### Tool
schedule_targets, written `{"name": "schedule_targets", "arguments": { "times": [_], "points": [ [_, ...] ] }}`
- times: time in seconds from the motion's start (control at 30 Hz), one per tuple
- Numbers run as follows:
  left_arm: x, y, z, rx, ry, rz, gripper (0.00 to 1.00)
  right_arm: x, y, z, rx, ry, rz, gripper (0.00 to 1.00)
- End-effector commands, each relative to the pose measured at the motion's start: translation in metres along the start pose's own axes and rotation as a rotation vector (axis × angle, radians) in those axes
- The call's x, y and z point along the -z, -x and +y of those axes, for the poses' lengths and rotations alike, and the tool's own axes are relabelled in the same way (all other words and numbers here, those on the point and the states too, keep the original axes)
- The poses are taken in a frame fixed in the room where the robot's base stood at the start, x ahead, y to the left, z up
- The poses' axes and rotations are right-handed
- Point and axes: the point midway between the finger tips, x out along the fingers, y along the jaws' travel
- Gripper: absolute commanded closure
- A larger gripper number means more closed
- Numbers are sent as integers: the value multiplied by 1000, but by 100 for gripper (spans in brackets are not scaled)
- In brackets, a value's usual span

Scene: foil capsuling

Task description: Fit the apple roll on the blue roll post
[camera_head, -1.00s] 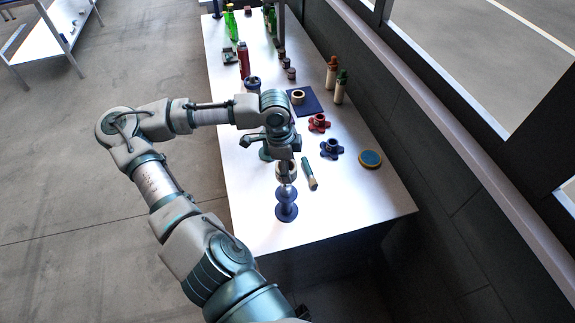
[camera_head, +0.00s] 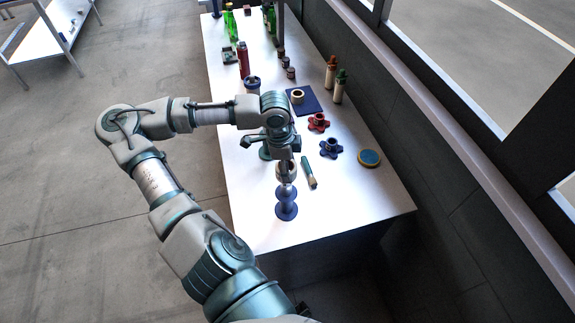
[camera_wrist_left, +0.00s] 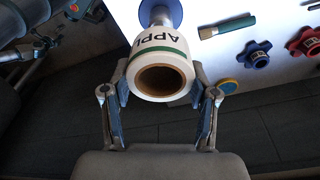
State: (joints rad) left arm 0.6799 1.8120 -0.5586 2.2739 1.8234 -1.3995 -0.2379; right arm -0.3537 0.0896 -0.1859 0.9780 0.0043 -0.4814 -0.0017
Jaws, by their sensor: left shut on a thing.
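The apple roll (camera_wrist_left: 160,45) is a white roll with dark lettering and a green band, its open core facing the left wrist camera. My left gripper (camera_wrist_left: 160,85) is shut on it, one finger on each side. In the head view the roll (camera_head: 284,173) is partly hidden under my left wrist, above the front part of the table. The blue roll post (camera_head: 286,211) stands there with a round blue base. In the left wrist view the blue post (camera_wrist_left: 160,10) shows just beyond the roll. I cannot tell whether the roll touches the post.
On the white table (camera_head: 245,215), a brush (camera_head: 308,172), a blue knob (camera_head: 331,148), a red knob (camera_head: 318,122) and a round blue-yellow tin (camera_head: 369,158) lie right of the post. Bottles stand farther back. The table's front corner is clear.

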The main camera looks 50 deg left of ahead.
Motion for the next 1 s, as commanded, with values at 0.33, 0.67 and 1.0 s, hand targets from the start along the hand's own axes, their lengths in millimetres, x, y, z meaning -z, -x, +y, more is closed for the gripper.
{"name": "schedule_targets", "arguments": {
  "times": [0.33,0.67,1.0],
  "points": [
    [-1,-6,0,0,0,-1,76,-1,-2,0,0,0,-1,30],
    [-2,-14,0,-1,0,0,76,-2,-5,0,0,0,-1,30],
    [-4,-22,0,0,0,-1,76,-2,-8,0,1,0,-2,30]
  ]
}}
